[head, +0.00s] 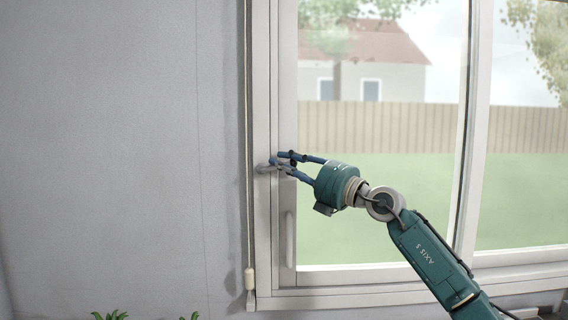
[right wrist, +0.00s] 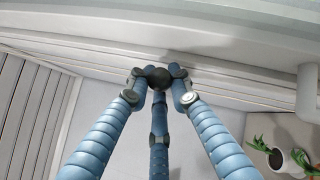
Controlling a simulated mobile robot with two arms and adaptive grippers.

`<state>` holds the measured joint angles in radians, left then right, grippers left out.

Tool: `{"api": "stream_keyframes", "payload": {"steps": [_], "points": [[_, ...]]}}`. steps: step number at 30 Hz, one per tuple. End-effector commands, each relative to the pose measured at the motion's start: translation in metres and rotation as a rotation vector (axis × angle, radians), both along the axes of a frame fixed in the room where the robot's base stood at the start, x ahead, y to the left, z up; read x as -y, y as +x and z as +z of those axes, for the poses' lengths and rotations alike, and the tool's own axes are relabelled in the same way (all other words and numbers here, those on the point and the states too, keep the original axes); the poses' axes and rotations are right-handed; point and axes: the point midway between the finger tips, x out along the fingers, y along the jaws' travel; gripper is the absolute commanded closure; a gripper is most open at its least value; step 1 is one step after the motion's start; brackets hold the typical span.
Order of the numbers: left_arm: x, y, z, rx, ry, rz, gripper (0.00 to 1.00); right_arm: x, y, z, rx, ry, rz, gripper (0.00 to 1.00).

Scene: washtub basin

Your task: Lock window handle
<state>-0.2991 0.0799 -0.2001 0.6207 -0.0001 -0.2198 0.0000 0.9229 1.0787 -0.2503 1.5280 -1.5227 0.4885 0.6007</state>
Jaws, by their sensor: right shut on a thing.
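A small grey window handle (head: 265,168) sticks out from the left side of the white window frame. My right gripper (head: 281,163) reaches it from the right, with its blue fingers closed together at the handle. In the right wrist view the blue fingertips (right wrist: 158,82) meet around a dark rounded end, which looks like the end of this handle. The fingers hide part of the handle, so its exact angle is hard to tell. My left gripper is not in view.
A pale upright pull handle (head: 290,237) sits lower on the window frame. A blind cord with a cream weight (head: 249,279) hangs at the frame's left edge. Green plants (head: 110,315) stand at the bottom; a potted one shows in the right wrist view (right wrist: 276,158). The grey wall is clear.

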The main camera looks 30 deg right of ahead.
Motion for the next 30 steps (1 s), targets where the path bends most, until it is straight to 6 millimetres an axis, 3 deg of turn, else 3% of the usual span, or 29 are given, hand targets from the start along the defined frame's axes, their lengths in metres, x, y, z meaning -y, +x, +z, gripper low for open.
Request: {"api": "stream_keyframes", "payload": {"steps": [5,12,18,27,28,30], "points": [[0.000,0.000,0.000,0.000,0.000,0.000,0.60,-0.002,0.000,0.000,0.000,0.007,0.006,1.00],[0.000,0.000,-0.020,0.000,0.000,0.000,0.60,-0.001,-0.001,-0.014,0.080,0.141,0.008,1.00],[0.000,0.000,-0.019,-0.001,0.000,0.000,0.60,0.001,-0.002,-0.015,0.144,0.244,0.007,1.00],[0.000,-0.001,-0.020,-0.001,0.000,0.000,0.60,0.000,-0.001,-0.018,0.145,0.252,0.008,1.00],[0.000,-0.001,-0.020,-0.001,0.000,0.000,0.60,0.000,-0.001,-0.018,0.144,0.252,0.009,0.78],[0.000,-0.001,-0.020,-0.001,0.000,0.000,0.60,0.000,-0.001,-0.019,0.144,0.251,0.008,0.64]]}}
